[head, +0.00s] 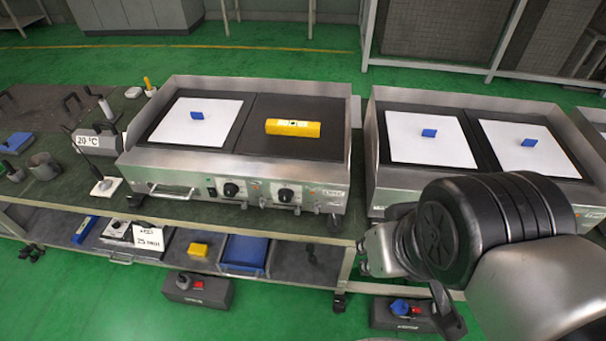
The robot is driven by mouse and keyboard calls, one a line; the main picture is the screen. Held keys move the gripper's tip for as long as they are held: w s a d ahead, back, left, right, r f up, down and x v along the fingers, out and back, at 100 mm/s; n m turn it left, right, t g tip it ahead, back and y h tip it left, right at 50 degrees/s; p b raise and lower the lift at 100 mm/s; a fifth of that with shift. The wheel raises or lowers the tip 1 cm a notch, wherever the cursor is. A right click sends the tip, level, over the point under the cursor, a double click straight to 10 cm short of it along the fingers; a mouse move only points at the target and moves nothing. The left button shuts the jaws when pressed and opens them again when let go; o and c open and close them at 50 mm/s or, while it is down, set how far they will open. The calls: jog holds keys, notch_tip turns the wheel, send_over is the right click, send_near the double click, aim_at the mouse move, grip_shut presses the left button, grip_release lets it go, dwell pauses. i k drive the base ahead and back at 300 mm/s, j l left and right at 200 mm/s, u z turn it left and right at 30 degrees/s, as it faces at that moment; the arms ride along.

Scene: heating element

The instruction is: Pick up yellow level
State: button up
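The yellow level (293,128) is a short yellow bar with a small label on top. It lies flat on the dark right-hand plate of the left heating unit (233,166), in the head view. My arm comes in from the lower right. My gripper (448,318) is at the lower right, pointing down, well to the right of the level and nearer to me, apart from it. It is partly hidden behind my own arm, and its fingers do not show clearly enough to tell their opening.
White sheets with blue pieces (197,115) lie on the other plates. A second heating unit (405,186) stands to the right. Raised metal walls edge the plates. A lower shelf (310,262) holds boxes.

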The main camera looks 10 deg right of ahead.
aim_at(293, 128)
jog(key=i+j, duration=0.5)
jog(key=i, duration=0.15)
jog(key=i+j, duration=0.5)
jog(key=i, duration=0.15)
jog(key=l+z, duration=0.05)
